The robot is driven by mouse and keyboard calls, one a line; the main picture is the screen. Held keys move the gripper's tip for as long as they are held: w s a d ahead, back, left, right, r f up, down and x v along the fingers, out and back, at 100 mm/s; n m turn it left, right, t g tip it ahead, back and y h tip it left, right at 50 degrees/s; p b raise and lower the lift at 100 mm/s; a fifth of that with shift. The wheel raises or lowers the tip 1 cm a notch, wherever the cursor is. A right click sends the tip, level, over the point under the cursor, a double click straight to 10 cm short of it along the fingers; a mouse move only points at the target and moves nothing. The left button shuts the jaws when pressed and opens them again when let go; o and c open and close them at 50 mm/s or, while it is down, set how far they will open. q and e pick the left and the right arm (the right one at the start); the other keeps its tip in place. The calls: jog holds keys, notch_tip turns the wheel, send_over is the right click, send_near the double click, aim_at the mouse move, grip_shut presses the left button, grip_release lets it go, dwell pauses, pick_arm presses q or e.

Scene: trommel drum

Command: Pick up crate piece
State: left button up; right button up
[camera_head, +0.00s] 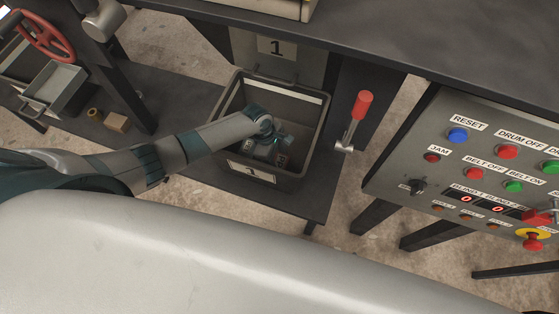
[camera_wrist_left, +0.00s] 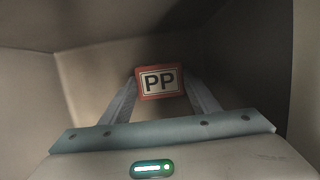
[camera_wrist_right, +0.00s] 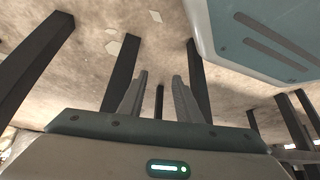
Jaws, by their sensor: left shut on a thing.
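A crate (camera_head: 321,115) labelled 1 stands on the dark shelf below the bench. My left gripper (camera_head: 270,160) reaches down inside the crate. In the left wrist view, the left gripper (camera_wrist_left: 160,88) is shut on a small piece with a red edge (camera_wrist_left: 139,91) and a white PP label, held between its fingertips. The crate's inner walls (camera_wrist_left: 100,75) surround it. In the head view the piece itself is hidden by the hand. My right gripper (camera_wrist_right: 160,85) shows in the right wrist view with its fingers apart and nothing between them.
A control panel (camera_head: 440,142) with buttons stands at the right. A lever with a red handle (camera_head: 361,105) is just right of the crate. A metal tray (camera_head: 60,85), a red handwheel (camera_head: 45,37) and a small wooden block (camera_head: 117,122) are at the left.

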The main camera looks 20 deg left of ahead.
aim_at(279, 161)
pick_arm(q)
notch_tip(279, 161, up, 10)
jog(key=p, duration=0.1)
dwell(0.4)
dwell(0.8)
